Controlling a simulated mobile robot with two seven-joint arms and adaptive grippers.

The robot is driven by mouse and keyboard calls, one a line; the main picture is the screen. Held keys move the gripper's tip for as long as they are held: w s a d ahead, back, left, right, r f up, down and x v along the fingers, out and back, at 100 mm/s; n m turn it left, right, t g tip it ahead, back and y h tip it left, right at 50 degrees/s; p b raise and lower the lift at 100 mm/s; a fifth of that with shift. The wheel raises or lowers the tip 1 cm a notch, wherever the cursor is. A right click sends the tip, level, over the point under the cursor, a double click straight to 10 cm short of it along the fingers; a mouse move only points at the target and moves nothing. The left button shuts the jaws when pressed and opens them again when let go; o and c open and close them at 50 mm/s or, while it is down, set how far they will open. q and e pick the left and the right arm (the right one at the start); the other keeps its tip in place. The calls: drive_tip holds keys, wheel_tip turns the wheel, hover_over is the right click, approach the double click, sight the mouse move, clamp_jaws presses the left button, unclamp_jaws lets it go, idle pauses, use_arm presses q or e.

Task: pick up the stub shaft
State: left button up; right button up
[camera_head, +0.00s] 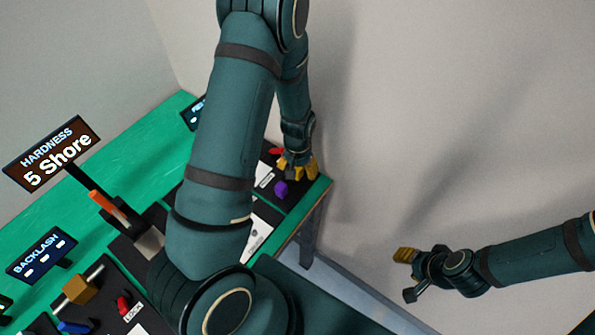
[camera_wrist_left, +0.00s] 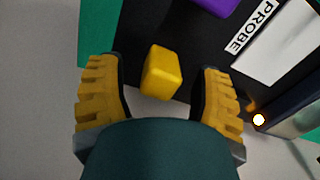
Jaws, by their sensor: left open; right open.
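My left gripper (camera_head: 298,168) is at the far right corner of the green bench, fingers pointing down, open. In the left wrist view a small yellow block (camera_wrist_left: 162,72) lies between its two fingers, with gaps on both sides. A purple piece (camera_head: 281,188) is close by, and its edge also shows at the top of the wrist view (camera_wrist_left: 215,5). I cannot tell for certain which piece is the stub shaft. My right gripper (camera_head: 407,276) is open and empty, away from the bench at the right.
The green bench (camera_head: 318,188) ends at its right edge, near the left gripper. A white PROBE label (camera_wrist_left: 262,45) lies on the dark mat. A brass block with a rod (camera_head: 81,289), a red piece (camera_head: 124,305) and the HARDNESS sign (camera_head: 50,153) stand at left. My left arm hides the bench's middle.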

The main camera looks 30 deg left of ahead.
use_arm(q)
drive_tip(key=shift+f, duration=0.35)
clamp_jaws()
drive_tip(key=shift+r, duration=0.15)
